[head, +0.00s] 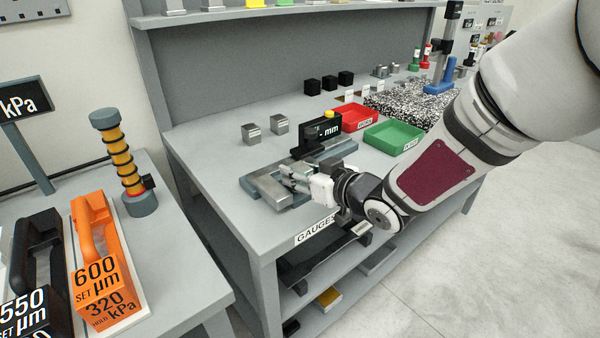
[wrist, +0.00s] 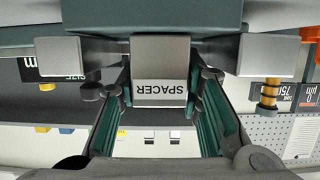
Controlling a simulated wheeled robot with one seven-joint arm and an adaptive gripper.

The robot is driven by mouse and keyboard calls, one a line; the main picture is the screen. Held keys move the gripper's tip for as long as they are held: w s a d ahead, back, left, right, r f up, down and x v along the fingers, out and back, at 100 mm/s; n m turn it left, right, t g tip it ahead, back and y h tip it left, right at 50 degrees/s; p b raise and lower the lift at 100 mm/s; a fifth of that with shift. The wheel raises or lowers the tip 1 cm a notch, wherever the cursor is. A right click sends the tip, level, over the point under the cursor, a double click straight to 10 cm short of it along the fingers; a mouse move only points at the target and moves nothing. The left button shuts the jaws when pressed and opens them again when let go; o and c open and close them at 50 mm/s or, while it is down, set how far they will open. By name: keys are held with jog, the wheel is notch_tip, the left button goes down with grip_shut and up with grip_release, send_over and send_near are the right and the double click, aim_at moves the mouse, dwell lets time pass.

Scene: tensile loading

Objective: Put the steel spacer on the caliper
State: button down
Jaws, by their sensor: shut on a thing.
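The steel spacer (wrist: 161,68) is a silver block labelled SPACER, upside down in the wrist view. My gripper (wrist: 161,95) is shut on it, with a green-padded finger along each side. In the head view my gripper (head: 297,176) is low over the caliper (head: 262,188), a steel frame on the table with a black "mm" display (head: 315,138) behind it. In the wrist view two steel blocks, apparently the caliper's jaws (wrist: 258,55), flank the spacer with a gap on each side. The spacer is hard to pick out in the head view, and its contact with the caliper cannot be told.
Two steel cubes (head: 279,124) stand behind the caliper on the grey table (head: 215,150). A red tray (head: 358,118) and a green tray (head: 392,137) lie to the right, beyond the display. Black cubes (head: 328,83) stand at the back. The table's front edge is close to my gripper.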

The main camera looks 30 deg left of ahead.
dwell(0.3)
jog(key=c, duration=1.4)
grip_release()
jog(key=shift+f, duration=0.15)
jog(key=shift+d+r, duration=0.15)
jog(key=shift+r, duration=0.15)
jog(key=p+v, duration=0.1)
jog(key=v, duration=1)
jog(key=shift+s+d, duration=0.15)
jog(key=shift+d, duration=0.2)
